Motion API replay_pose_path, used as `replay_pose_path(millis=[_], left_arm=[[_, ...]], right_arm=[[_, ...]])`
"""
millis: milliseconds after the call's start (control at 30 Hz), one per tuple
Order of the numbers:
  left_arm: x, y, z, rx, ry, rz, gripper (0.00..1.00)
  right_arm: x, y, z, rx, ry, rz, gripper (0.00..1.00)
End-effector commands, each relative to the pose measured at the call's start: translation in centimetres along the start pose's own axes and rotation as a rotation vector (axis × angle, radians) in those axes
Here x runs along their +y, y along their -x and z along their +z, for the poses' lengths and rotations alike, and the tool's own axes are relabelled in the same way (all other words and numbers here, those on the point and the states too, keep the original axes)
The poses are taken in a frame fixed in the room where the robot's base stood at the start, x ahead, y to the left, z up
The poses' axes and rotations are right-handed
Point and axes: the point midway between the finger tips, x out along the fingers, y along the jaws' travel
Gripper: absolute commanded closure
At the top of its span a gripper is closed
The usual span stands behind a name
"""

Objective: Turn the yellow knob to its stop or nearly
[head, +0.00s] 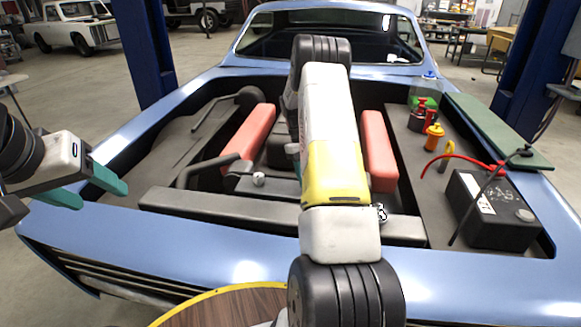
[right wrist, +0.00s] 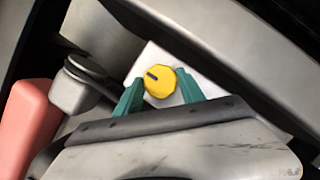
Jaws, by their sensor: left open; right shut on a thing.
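The yellow knob (right wrist: 159,82) has a dark slot-like mark on its face and sits on a pale plate (right wrist: 150,60) in the right wrist view. My right gripper (right wrist: 158,86) has its teal fingers on either side of the knob and is shut on it. In the head view my right arm hides the knob and this gripper. My left gripper (head: 101,195) is open and empty, above the car's left front edge, far from the knob.
The blue car's (head: 160,244) open engine bay holds red covers (head: 378,150). A black battery (head: 488,215) with cables, an orange-yellow bottle (head: 433,138) and a green board (head: 495,128) are on the right. A round wooden table (head: 220,307) is at the front.

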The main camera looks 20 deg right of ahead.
Motion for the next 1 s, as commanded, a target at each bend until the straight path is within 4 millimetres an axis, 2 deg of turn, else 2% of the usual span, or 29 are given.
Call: replay_pose_path(millis=[300, 333, 433, 767, 867, 1000], left_arm=[[0.0, 0.0, 0.0, 0.000, 0.000, 0.000, 0.41], [0.0, 0.0, 0.0, 0.000, 0.000, 0.000, 0.41], [0.0, 0.0, 0.0, 0.000, 0.000, 0.000, 0.41], [0.0, 0.0, 0.0, 0.000, 0.000, 0.000, 0.41], [0.0, 0.0, 0.0, 0.000, 0.000, 0.000, 0.41], [0.0, 0.0, 0.0, 0.000, 0.000, 0.000, 0.41]], right_arm=[[0.0, 0.0, 0.0, 0.001, 0.004, 0.002, 0.94], [0.0, 0.0, 0.0, 0.001, 0.004, 0.002, 0.52], [0.0, 0.0, 0.0, 0.001, 0.003, 0.002, 0.32], [0.0, 0.1, 0.0, 0.000, 0.002, 0.001, 0.32], [0.0, 1.0, -0.1, 0.002, 0.002, 0.002, 0.32], [0.1, 3.3, -0.1, 0.004, 0.002, 0.003, 0.32]])
